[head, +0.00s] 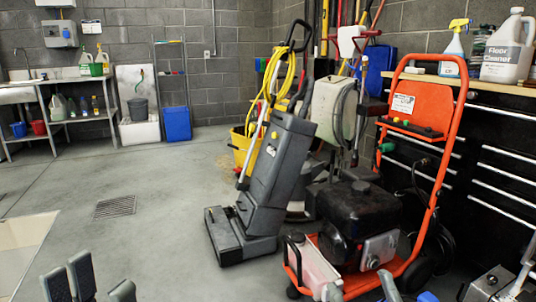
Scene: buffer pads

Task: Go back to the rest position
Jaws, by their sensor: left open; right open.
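My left gripper (95,286) shows at the bottom left edge of the head view. Its dark grey fingers point up and stand apart, with nothing between them. My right gripper (372,289) shows at the bottom edge, right of the middle, in front of the orange-framed machine. Its grey fingertips are apart, and I see nothing held in them. The lower parts of both grippers are cut off by the frame. No buffer pads can be made out.
An orange-framed engine machine (406,265) and a grey upright floor cleaner (268,180) stand ahead. A black drawer cabinet (505,190) lines the right. A metal shelf table (75,120) and blue bin (177,124) stand at the back wall. The floor (150,180) at centre left is clear.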

